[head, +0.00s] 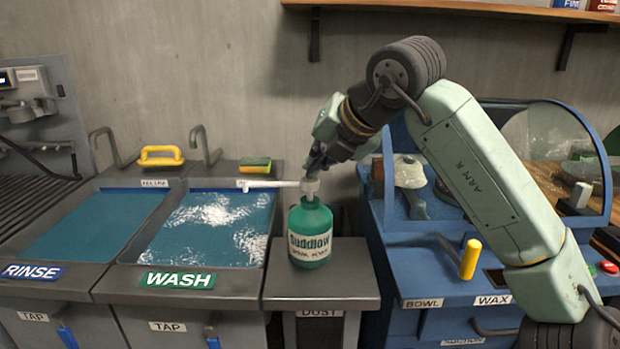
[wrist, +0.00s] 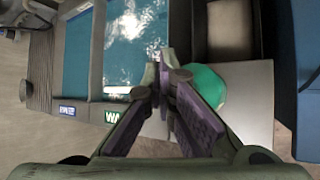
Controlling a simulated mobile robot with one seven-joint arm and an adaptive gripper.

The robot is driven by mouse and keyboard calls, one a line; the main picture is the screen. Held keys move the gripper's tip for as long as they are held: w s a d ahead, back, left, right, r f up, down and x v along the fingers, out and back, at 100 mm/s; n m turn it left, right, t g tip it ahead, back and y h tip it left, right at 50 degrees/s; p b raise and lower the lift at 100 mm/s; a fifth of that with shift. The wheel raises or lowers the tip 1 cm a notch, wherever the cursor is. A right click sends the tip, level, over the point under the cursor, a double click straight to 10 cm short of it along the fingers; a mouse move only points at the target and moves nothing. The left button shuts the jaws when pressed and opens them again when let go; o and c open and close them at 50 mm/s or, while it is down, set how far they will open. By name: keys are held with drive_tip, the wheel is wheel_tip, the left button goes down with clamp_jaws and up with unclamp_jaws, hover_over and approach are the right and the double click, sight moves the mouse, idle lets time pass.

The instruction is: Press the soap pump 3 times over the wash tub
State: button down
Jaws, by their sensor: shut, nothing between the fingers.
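The green soap bottle labelled Suddlow (head: 310,234) stands upright on a grey stand to the right of the wash tub. Its white pump (head: 309,185) has a long spout (head: 268,184) pointing left over the wash tub (head: 203,229), which holds blue water with white foam. My gripper (head: 315,172) is shut and empty, pointing down at the top of the pump; I cannot tell whether it touches. In the wrist view, the shut fingertips (wrist: 158,70) partly hide the green bottle (wrist: 208,84), and the white spout (wrist: 117,90) shows at their left.
The rinse tub (head: 90,225) lies left of the wash tub, with taps behind both. A yellow-green sponge (head: 255,165) and a yellow-handled brush (head: 160,155) sit on the back ledge. A blue machine (head: 440,270) stands close on the right. A shelf (head: 470,8) is above.

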drive_tip(key=shift+f+b, duration=0.35)
drive_tip(key=shift+f, duration=0.15)
idle(0.4)
drive_tip(key=shift+r, duration=0.1)
drive_tip(key=shift+r+p, duration=0.9)
drive_tip(key=shift+r, duration=0.3)
drive_tip(key=shift+r, duration=0.1)
drive_tip(key=shift+r+p, duration=1.75)
drive_tip(key=shift+r, duration=0.7)
drive_tip(key=shift+a, duration=0.1)
